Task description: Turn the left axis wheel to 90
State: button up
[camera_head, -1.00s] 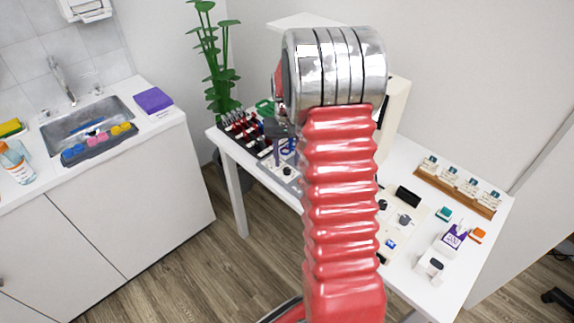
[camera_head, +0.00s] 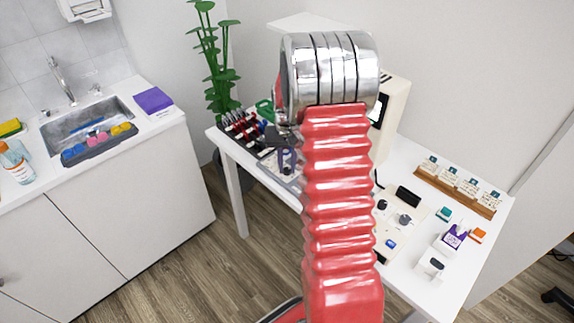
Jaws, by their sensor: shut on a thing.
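My gripper (camera_head: 286,158) shows as a dark bluish fork pointing down, left of my red arm, over the grey plate (camera_head: 268,169) at the table's left front. Its fingertips are at a small dark knob (camera_head: 287,171) on that plate, and it is shut on it. The knob is tiny here. I cannot read any scale or angle, and cannot tell for certain that it is the left axis wheel. My arm hides the middle of the table and whatever lies right behind the gripper.
Several red-and-black handled tools (camera_head: 239,126) stand in a rack left of the gripper. A cream device (camera_head: 392,110) rises behind my arm. A base with knobs (camera_head: 404,218), a wooden card holder (camera_head: 456,189) and small boxes (camera_head: 454,236) occupy the right. A sink (camera_head: 85,120) is far left.

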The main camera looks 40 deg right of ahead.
aim_at(287, 169)
grip_shut()
jog(key=shift+n, duration=0.9)
jog(key=o, duration=0.7)
grip_release()
jog(key=shift+o, duration=0.2)
jog(key=shift+r, duration=0.15)
notch_tip(287, 169, up, 14)
jog(key=shift+f, duration=0.25)
